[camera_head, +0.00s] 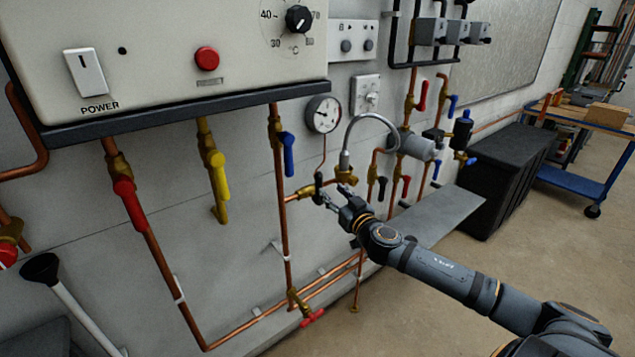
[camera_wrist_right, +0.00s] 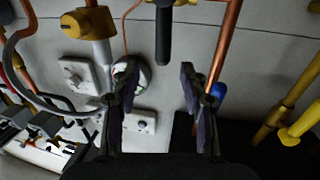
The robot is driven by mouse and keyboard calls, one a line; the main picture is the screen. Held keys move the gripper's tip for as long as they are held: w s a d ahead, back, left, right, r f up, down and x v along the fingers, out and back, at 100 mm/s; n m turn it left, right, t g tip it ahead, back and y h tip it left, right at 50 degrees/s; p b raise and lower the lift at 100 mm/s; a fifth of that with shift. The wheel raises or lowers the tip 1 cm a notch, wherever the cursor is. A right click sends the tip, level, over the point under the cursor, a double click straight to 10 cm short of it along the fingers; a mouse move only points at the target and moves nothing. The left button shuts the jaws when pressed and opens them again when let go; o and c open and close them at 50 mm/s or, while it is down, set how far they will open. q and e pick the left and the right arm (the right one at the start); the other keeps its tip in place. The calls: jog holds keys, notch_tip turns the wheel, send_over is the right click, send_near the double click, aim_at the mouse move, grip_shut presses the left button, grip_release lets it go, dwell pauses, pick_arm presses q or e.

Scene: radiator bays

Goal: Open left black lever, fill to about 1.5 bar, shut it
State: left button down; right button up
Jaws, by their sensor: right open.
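The left black lever (camera_head: 318,183) is on the brass valve below the gauge, standing across the short copper pipe. In the right wrist view the black lever (camera_wrist_right: 163,38) lies between the finger lines, with its free end near the fingertips. My right gripper (camera_head: 334,195) is open at this valve in the head view; its spread fingers also show in the wrist view (camera_wrist_right: 158,72). I cannot tell whether a finger touches the lever. The round pressure gauge (camera_head: 324,114) is above; its reading is too small to tell. My left gripper is out of view.
A grey flexible hose (camera_head: 372,118) arches from the brass fitting beside my right gripper. A blue lever (camera_head: 288,150) and copper pipe (camera_head: 283,225) stand to its left, a yellow lever (camera_head: 218,177) farther left. A second black lever (camera_head: 382,188) is to the right.

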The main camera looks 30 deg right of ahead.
aim_at(321, 180)
jog(key=w+p, duration=0.1)
jog(key=w, duration=0.1)
jog(key=w+p, duration=0.1)
jog(key=w, duration=0.4)
jog(key=shift+w+d+r+p, duration=0.2)
jog(key=shift+d+p, duration=0.1)
jog(key=shift+p, duration=0.1)
jog(key=shift+w+f, duration=0.15)
jog(key=shift+w, duration=0.6)
jog(key=shift+c, duration=0.4)
grip_shut()
jog(key=shift+f, duration=0.1)
